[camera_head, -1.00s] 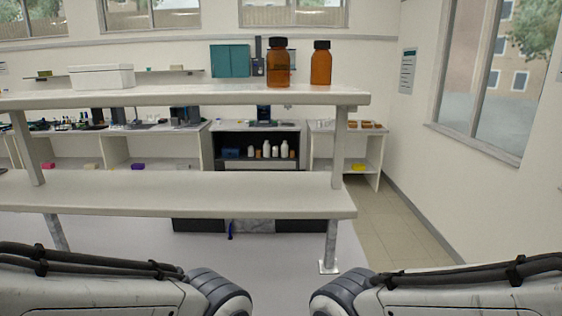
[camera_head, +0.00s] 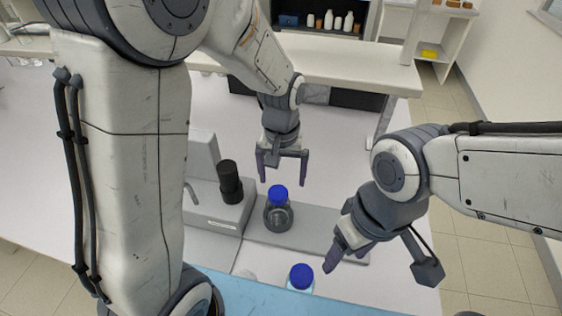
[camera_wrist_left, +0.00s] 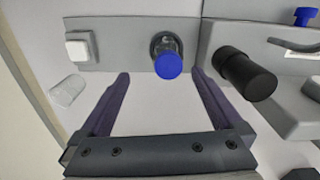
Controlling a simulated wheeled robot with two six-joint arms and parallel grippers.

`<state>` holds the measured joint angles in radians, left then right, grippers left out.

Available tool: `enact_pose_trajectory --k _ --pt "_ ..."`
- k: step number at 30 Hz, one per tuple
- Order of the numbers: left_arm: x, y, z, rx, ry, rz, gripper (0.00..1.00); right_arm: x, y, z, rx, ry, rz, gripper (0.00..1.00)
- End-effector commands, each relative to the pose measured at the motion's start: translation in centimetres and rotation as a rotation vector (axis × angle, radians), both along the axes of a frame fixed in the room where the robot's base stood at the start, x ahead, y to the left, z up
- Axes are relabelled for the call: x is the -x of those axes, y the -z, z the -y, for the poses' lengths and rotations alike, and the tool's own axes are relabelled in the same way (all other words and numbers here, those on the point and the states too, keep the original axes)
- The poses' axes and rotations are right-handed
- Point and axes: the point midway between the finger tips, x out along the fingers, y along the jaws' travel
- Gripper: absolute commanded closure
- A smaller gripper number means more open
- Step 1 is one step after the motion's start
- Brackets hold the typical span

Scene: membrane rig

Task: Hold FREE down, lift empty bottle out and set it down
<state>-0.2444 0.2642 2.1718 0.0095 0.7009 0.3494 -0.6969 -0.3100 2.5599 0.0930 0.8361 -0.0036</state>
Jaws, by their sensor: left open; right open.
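A bottle with a blue cap (camera_head: 278,212) stands upright on the grey plate of the rig (camera_head: 318,232). It also shows in the left wrist view (camera_wrist_left: 167,62), just beyond my fingertips. I cannot tell if it is empty. My left gripper (camera_head: 282,181) is open, fingers down, above and behind this bottle, apart from it. My right gripper (camera_head: 346,260) is open over the plate's right end. A white square pad (camera_wrist_left: 80,46) sits on that end in the left wrist view; in the head view my right gripper hides it. No FREE lettering is readable.
A black cylinder (camera_head: 230,182) stands on the rig left of the bottle. Another blue-capped bottle (camera_head: 301,277) stands near the blue mat (camera_head: 340,308). A small clear vessel (camera_wrist_left: 67,91) stands beside the plate. A shelf (camera_head: 345,68) crosses behind. The white bench behind the rig is clear.

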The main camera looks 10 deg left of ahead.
Motion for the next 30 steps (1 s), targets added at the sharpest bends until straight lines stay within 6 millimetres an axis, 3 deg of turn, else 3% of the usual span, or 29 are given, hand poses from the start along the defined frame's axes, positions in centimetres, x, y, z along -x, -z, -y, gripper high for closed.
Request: enact_pose_trajectory --k 6,11,21,30 --pt "-1.8 1.8 -1.6 -0.008 -0.086 -0.006 0.0 0.0 0.0 0.0 0.0 0.0 0.0 0.35" --pt "-1.8 3.8 -1.6 -0.008 -0.087 -0.008 0.0 0.0 0.0 0.0 0.0 0.0 0.0 0.35" --pt "-1.7 10.2 -1.5 -0.008 -0.085 -0.009 0.0 0.0 0.0 0.0 0.0 0.0 0.0 0.35" --pt "-1.8 13.1 -1.5 -0.007 -0.085 -0.003 0.0 0.0 0.0 0.0 0.0 0.0 0.0 0.35"
